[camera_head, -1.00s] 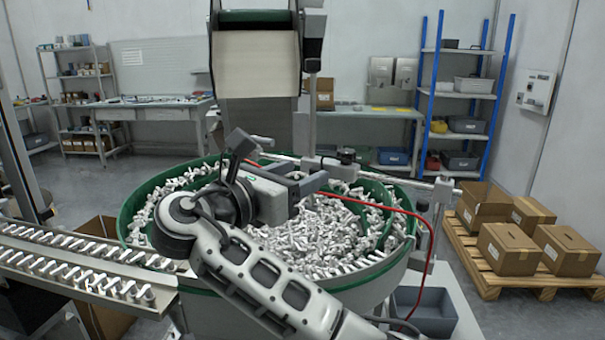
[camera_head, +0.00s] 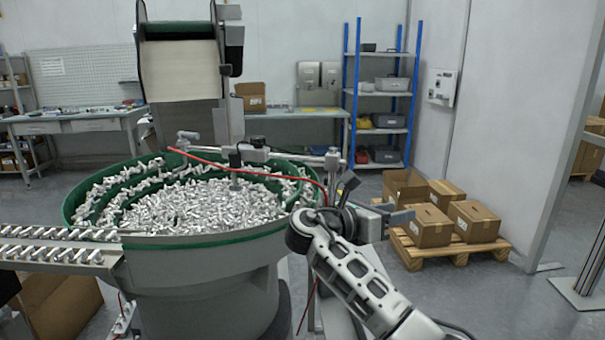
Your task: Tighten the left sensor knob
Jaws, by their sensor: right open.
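The bowl feeder (camera_head: 205,243) stands at left centre, with a green rim and many small white-silver caps inside. A metal bar with dark clamps and knobs (camera_head: 257,143) crosses above its back edge. A grey sensor-like part (camera_head: 187,135) sits further left near the bar. The parts are small, and I cannot tell which one is the left sensor knob. My right gripper (camera_head: 402,213) is open and empty, to the right of the bowl and well away from the bar, pointing right. My left gripper is not in view.
A hopper (camera_head: 182,70) rises behind the bowl. A red cable (camera_head: 240,168) runs across the bowl to its right side. A cap track (camera_head: 55,252) extends left. Cardboard boxes (camera_head: 428,227) on a pallet (camera_head: 440,254) stand at right. Floor is clear at lower right.

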